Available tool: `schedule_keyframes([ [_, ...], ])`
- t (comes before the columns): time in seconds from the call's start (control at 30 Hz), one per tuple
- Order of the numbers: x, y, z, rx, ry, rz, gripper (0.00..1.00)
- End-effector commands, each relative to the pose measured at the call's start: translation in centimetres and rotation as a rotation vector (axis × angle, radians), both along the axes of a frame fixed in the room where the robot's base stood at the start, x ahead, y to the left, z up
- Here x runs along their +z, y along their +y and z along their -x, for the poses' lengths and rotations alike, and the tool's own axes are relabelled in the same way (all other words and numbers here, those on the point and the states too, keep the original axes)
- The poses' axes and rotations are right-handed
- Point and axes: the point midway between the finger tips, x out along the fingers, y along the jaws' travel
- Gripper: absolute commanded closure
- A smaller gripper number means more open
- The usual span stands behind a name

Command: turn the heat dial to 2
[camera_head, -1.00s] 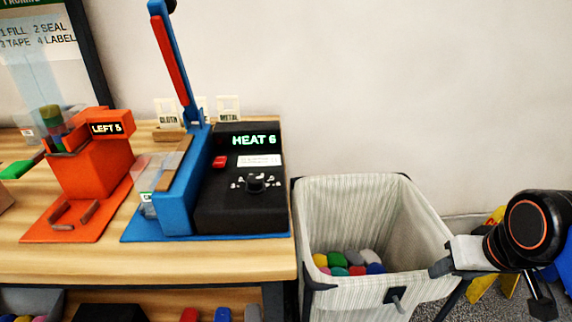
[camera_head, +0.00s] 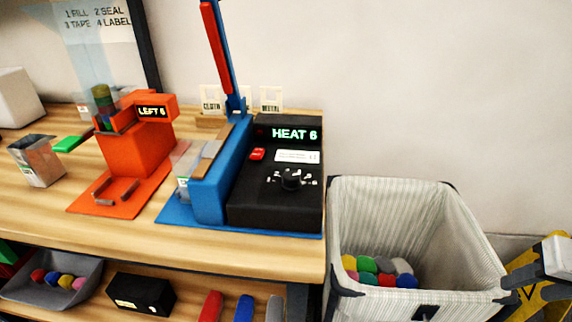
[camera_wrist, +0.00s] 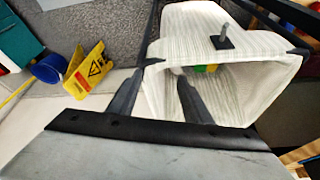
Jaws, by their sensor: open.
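The heat dial (camera_head: 291,179) is a black knob on the top panel of the black and blue sealer (camera_head: 272,209), on the bench. A red button (camera_head: 257,154) and a white label lie between display and dial. My gripper (camera_wrist: 150,85) is open and empty in the wrist view, with the striped bin behind its fingers. The dial is not in the wrist view.
The striped laundry bin (camera_head: 345,250) with coloured rolls stands right of the bench. The sealer's blue and red lever (camera_head: 222,55) rises behind. An orange dispenser (camera_head: 137,150) reading LEFT 5 or 6 stands left. A yellow warning sign (camera_wrist: 88,70) stands on the floor.

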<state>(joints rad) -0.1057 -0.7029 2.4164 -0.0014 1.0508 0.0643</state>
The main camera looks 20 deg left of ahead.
Motion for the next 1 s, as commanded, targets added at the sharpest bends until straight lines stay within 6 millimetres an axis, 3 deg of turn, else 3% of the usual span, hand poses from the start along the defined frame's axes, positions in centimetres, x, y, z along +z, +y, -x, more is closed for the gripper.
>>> schedule_keyframes([
  [0.17, 2.9, 2.1, -1.6, 0.033, 0.026, -0.012, 0.55],
  [0.37, 8.0, 6.4, -4.0, 0.087, 0.074, -0.026, 0.55],
  [0.7, 16.7, 16.2, -6.4, 0.181, 0.171, -0.027, 0.55],
  [1.0, 23.2, 26.0, -5.7, 0.260, 0.249, -0.001, 0.55],
])
